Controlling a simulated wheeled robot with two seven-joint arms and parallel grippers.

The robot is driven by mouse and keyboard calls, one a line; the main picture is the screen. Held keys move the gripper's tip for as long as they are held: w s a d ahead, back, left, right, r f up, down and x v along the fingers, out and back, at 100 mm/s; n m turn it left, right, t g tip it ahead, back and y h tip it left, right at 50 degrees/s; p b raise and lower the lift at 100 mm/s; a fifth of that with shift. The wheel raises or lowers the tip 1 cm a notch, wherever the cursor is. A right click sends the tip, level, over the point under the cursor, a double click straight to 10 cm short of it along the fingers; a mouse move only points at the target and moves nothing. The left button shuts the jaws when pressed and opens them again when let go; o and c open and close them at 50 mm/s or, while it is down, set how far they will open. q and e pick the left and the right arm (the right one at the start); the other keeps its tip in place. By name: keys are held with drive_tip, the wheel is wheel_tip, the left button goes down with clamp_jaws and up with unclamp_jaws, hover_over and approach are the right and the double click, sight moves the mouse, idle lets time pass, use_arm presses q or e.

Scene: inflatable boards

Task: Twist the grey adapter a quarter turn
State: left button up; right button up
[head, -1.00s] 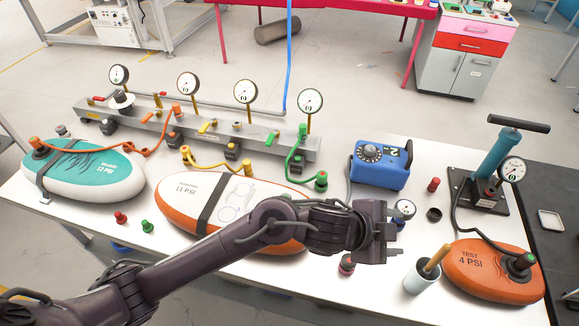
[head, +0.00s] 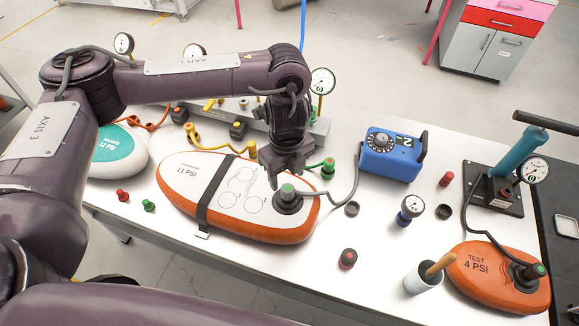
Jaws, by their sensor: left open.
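My arm hides part of the board's back edge and the manifold. My right gripper is not in view.
A gauge on a blue base (head: 410,207), a dark red-topped cap (head: 347,259) and a cup with a brush (head: 424,278) stand to the right. An orange TEST 4 PSI board (head: 488,284) lies at far right. The white table between is mostly clear.

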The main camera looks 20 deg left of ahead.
sight(287, 188)
use_arm(q)
wheel_tip(287, 188, down, 7)
drive_tip(key=shift+r, duration=0.15)
drive_tip(key=shift+c, duration=0.3)
drive_tip(key=c, duration=0.9)
drive_tip(key=shift+r+n, duration=0.1)
drive_tip(key=shift+n, duration=0.2)
drive_tip(key=shift+c, duration=0.2)
drive_tip(key=shift+d+n+p, duration=0.1)
drive_tip(key=shift+n+p, duration=1.3)
drive_tip(key=shift+p, duration=0.15)
drive_tip(key=shift+n+p, duration=0.7)
drive_tip(key=shift+n, duration=0.1)
